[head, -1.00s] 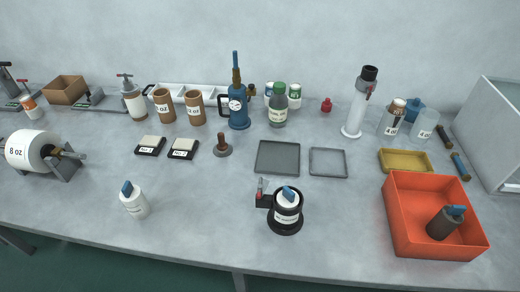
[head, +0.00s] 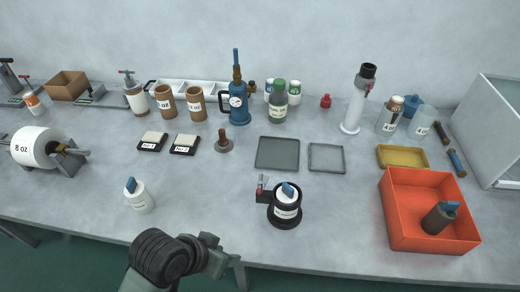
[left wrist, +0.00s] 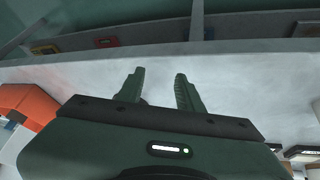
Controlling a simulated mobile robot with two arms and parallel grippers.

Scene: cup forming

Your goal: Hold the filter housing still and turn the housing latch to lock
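The filter housing (head: 285,218) is a black round holder standing on the table at front centre. A white cartridge (head: 287,202) with a blue top sits upright in it. The housing latch (head: 262,184), a small lever with red on it, stands up from the block at the housing's left side. My left gripper (head: 218,258) is low at the table's front edge, left of the housing and apart from it. In the left wrist view its two fingers (left wrist: 160,88) are spread with nothing between them. My right gripper is not in view.
Another white cartridge (head: 139,197) with a blue top stands at front left. An orange bin (head: 400,230) at right holds a dark cartridge (head: 440,218). Grey trays (head: 278,153) lie behind the housing. The table between the left cartridge and the housing is clear.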

